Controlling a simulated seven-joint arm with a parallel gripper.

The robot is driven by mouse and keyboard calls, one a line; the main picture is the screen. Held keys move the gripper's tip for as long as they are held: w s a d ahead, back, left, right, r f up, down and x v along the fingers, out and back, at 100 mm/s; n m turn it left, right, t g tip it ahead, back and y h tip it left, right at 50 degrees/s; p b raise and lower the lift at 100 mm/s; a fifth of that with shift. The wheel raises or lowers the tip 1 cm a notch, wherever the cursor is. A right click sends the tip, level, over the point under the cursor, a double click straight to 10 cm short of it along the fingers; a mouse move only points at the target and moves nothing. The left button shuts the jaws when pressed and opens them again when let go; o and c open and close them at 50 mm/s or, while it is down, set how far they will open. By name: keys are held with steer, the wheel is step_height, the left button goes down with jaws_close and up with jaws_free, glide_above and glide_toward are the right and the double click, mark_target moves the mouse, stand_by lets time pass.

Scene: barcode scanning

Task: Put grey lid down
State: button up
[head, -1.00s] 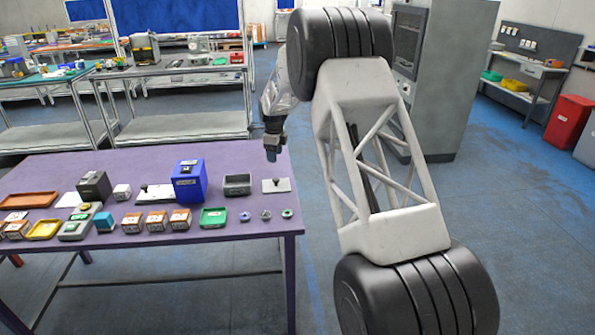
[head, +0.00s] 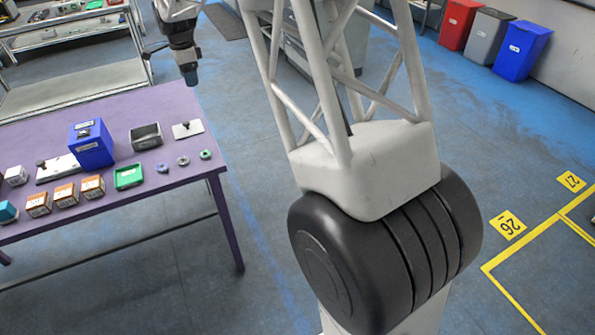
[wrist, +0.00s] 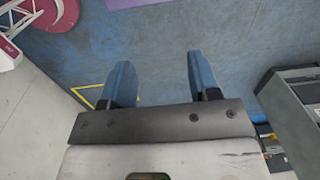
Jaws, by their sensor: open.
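The lid is not visible in the wrist view.
A blue box (head: 91,145), a green tray (head: 128,176) and several small rings (head: 183,160) are close to the lid. Another pale plate with a knob (head: 58,168) lies further left. The table is bare behind the boxes.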

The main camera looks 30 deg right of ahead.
steer(key=s+d+r+n, duration=0.2)
steer(key=s+r+n, duration=0.15)
steer(key=s, duration=0.55)
steer(key=s+d+r+n, duration=0.2)
steer(key=s+r, duration=0.3)
steer(key=s, duration=0.4)
steer(key=s+d+f+n+t, duration=0.1)
steer(key=s+n, duration=0.5)
steer(key=s, duration=1.3)
steer(key=s+d+f+n+t, duration=0.1)
steer(key=s+n, duration=0.4)
steer(key=s, duration=1.4)
steer(key=d+f, duration=0.1)
steer(key=d, duration=0.1)
steer(key=shift+d+f+n, duration=0.15)
steer(key=shift+d+n, duration=0.2)
steer(key=shift+d, duration=0.05)
